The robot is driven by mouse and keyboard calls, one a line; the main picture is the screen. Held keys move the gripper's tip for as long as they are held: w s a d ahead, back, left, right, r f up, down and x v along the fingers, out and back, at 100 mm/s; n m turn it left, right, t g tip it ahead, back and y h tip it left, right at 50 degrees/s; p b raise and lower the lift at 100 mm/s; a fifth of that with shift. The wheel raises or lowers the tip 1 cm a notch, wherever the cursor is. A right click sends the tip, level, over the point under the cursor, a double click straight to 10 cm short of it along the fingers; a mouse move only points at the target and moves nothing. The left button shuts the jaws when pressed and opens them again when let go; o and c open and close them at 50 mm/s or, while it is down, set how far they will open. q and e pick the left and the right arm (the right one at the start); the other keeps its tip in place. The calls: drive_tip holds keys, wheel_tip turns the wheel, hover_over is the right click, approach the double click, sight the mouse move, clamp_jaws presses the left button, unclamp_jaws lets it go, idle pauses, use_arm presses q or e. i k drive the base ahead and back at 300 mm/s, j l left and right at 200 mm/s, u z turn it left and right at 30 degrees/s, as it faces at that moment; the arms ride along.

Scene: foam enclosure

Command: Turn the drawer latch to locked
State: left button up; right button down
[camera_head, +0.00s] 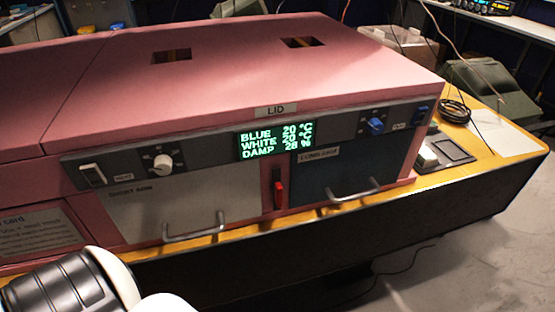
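A small red lever (279,193), which looks like the drawer latch, sits on a dark upright strip (277,176) in the pink front of the enclosure. It hangs upright, pointing down, between two fronts. To its left is a white front (150,215) with a metal bar handle (195,230). To its right is a dark blue-grey front (345,170) with a similar handle (355,191). Both fronts look shut. Neither gripper is in view; only a white and black part of my own arm shows at the bottom left, well away from the lever.
A green display (275,142) sits above the lever. The control strip carries a white switch (92,174), a white knob (162,162) and a blue knob (376,125). A yellow-topped bench (440,187) carries the enclosure. A coiled black cable (455,111) lies at right. Space before the lever looks clear.

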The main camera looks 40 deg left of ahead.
sight(278, 188)
drive_tip(key=i+l+u, duration=0.1)
drive_tip(key=u, duration=0.35)
drive_tip(key=l+u, duration=0.15)
drive_tip(key=u, duration=0.25)
drive_tip(key=l+u, duration=0.15)
drive_tip(key=u, duration=0.3)
drive_tip(key=i, duration=0.05)
